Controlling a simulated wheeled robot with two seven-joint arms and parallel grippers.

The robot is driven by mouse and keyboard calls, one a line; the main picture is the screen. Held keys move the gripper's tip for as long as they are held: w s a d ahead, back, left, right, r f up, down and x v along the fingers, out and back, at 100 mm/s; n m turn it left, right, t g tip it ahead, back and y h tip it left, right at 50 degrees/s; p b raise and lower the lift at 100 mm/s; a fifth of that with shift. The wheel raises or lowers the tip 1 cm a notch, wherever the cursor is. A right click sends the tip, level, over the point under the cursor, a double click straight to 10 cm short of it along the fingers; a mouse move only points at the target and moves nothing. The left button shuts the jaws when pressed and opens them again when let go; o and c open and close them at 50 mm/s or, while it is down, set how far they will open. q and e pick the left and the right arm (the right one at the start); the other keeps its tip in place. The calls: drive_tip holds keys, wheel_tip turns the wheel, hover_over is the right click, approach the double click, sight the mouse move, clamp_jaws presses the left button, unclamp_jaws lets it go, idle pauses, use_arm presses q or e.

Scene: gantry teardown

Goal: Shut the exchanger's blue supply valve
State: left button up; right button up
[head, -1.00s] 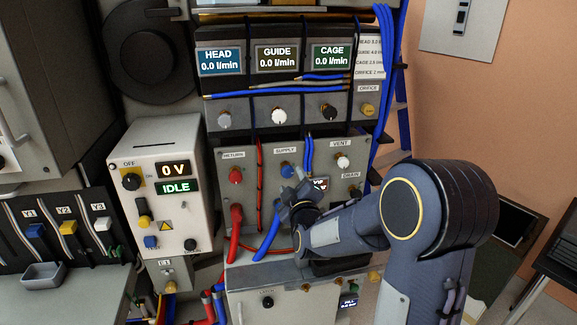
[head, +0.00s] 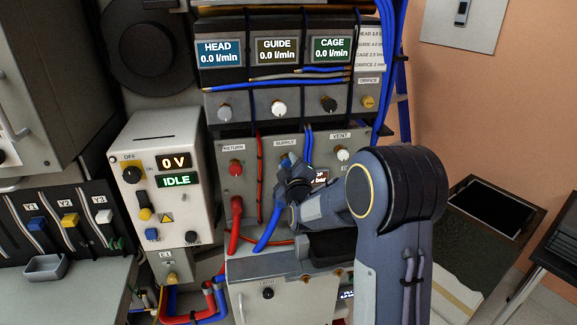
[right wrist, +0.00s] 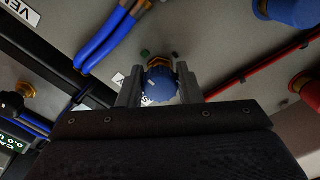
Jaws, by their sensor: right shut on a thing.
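The blue supply valve knob (head: 286,160) is on the exchanger's grey front panel (head: 218,185), below the SUPPLY label. In the right wrist view the blue knob (right wrist: 160,85) sits between the two fingers, on a brass stem. My right gripper (head: 290,170) is shut on the knob, and its fingers (right wrist: 160,88) touch it from both sides. In the head view the gripper covers part of the knob. My left gripper is in neither view.
The red return knob (head: 236,168) is left of the supply valve, and the white vent knob (head: 343,154) is right of it. Red and blue hoses (head: 268,236) hang below. The power box (head: 160,190) reads 0 V and IDLE. Flow displays (head: 277,52) above read 0.0 l/min.

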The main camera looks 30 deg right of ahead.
drive_tip(key=shift+c, duration=0.4)
drive_tip(key=shift+f+m+b, duration=0.15)
drive_tip(key=shift+m+b, duration=0.25)
drive_tip(key=shift+b, duration=0.2)
drive_tip(key=m+b, duration=0.5)
drive_tip(key=b, duration=0.1)
drive_tip(key=shift+a+f+m, duration=0.1)
drive_tip(key=shift+f+m, duration=0.05)
drive_tip(key=shift+m, duration=0.15)
drive_tip(key=m+b, duration=0.3)
drive_tip(key=shift+m, duration=0.3)
drive_tip(key=m+b, duration=0.2)
drive_tip(key=m, duration=0.2)
drive_tip(key=shift+a+b, duration=0.1)
drive_tip(key=shift+b, duration=0.2)
drive_tip(key=shift+m+b, duration=0.8)
drive_tip(key=shift+m, duration=1)
drive_tip(key=shift+r+m, duration=0.2)
drive_tip(key=shift+m, duration=0.1)
